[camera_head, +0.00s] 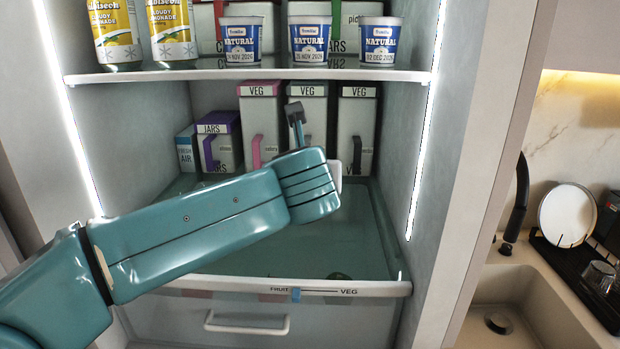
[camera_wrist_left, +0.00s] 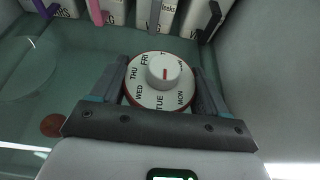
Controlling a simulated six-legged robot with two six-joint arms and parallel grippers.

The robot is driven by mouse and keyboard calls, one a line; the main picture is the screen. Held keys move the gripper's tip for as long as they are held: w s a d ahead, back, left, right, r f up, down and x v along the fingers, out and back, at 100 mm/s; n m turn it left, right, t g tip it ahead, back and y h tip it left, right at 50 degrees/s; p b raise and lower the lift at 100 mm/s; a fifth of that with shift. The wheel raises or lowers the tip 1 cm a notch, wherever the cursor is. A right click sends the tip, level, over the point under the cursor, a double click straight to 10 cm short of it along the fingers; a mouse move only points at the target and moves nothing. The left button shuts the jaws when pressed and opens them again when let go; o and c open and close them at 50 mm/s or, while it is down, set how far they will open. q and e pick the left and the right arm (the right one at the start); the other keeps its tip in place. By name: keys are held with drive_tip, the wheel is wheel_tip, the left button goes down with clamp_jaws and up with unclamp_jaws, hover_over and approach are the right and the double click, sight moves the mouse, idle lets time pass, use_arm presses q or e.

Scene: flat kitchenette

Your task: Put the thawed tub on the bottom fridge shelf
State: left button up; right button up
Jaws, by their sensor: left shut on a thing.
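The tub (camera_wrist_left: 160,82) shows from above in the left wrist view as a round white lid with a red rim, weekday names and a central knob. My left gripper (camera_wrist_left: 158,88) is shut on it, with one finger on each side. In the head view my left arm reaches into the fridge over the glass bottom shelf (camera_head: 365,235). There my wrist hides the fingers and most or all of the tub. I cannot tell whether the tub touches the glass. My right gripper is not in view.
White bins labelled VEG (camera_head: 357,130) and JARS (camera_head: 218,145) stand at the back of the bottom shelf. The upper shelf (camera_head: 250,75) holds several yogurt cups (camera_head: 308,42) and yellow cans (camera_head: 172,30). The fridge's right wall (camera_head: 450,130) is close. Glass at the front right is clear.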

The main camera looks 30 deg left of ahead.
use_arm(q)
drive_tip(key=shift+w+a+p, duration=0.15)
drive_tip(key=shift+w, duration=0.45)
drive_tip(key=shift+w+a+p, duration=0.15)
drive_tip(key=shift+w, duration=0.4)
drive_tip(key=f, duration=0.2)
drive_tip(key=f+b, duration=0.1)
drive_tip(key=shift+s+a+f, duration=0.15)
drive_tip(key=shift+s+f, duration=0.1)
drive_tip(key=shift+w+d, duration=0.15)
drive_tip(key=shift+d, duration=0.05)
drive_tip(key=shift+f, duration=0.2)
drive_tip(key=o, duration=1.4)
drive_tip(key=shift+r, duration=0.3)
drive_tip(key=b+v, duration=0.1)
drive_tip(key=v, duration=1.1)
drive_tip(key=shift+a+f, duration=0.1)
